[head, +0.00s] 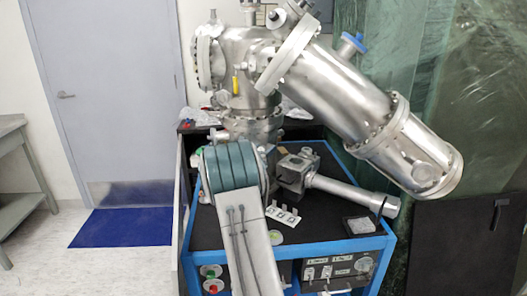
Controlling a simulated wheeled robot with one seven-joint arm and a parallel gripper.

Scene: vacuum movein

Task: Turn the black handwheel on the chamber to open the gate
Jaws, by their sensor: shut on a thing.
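The steel vacuum chamber (250,50) stands at the back of a blue-framed cart in the head view. Its wide tube (345,95) slants down to the right and ends in a bolted flange. I cannot make out the black handwheel. My own arm, a grey link with teal bands, rises from the bottom in front of the chamber's lower part and covers some of it. My gripper is not visible, so its hold and its place relative to the handwheel cannot be seen.
The cart (328,246) has a black top. On it lie a grey metal block (297,169) with a steel rod (345,189) pointing right, and small parts. Instrument panels (335,270) sit below. Open floor and a blue mat (120,228) are to the left.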

